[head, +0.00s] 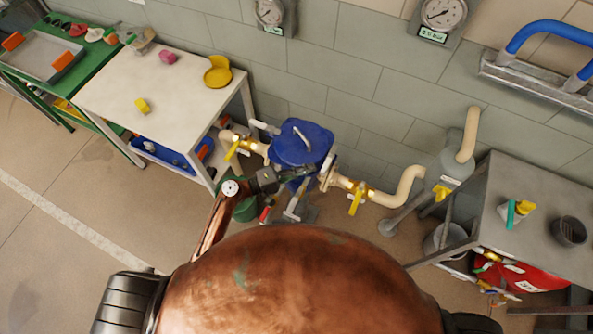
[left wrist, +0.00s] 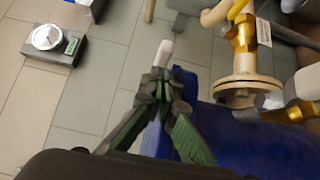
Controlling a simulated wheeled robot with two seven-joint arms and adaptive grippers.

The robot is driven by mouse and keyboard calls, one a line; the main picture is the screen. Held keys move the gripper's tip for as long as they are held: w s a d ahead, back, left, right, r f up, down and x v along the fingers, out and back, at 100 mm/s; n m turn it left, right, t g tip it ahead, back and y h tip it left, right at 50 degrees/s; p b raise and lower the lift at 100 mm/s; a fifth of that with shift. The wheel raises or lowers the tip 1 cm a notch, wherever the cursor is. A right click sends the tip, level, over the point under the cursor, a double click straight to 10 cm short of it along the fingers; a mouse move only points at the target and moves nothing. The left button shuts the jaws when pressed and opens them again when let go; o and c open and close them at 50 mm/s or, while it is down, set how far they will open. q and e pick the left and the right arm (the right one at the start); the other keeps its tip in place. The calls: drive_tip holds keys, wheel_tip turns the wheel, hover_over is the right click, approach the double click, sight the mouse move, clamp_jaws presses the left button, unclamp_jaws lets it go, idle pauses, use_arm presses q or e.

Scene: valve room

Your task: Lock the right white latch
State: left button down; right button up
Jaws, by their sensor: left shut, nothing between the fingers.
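The blue vessel (head: 302,143) with a lid and grey handle stands between two pipe runs. A white latch (head: 263,127) sticks out on its left side. A white piece, seemingly the right latch (head: 329,162), shows at its right side beside the pipe flange. My left gripper (head: 310,171) is at the vessel's front right, shut and empty. In the left wrist view the closed fingertips (left wrist: 161,78) lie just short of a white latch end (left wrist: 164,52), over the blue body (left wrist: 235,140). I cannot tell whether they touch it. My right gripper is out of view.
Yellow-handled valves (head: 356,200) sit on the pipes to both sides, close to my left gripper. A white table (head: 150,85) stands left, a grey table (head: 530,185) right. Gauges (head: 440,14) hang on the tiled wall behind. Open floor lies at the left front.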

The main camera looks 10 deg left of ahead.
use_arm(q)
drive_tip(key=shift+x, duration=0.85)
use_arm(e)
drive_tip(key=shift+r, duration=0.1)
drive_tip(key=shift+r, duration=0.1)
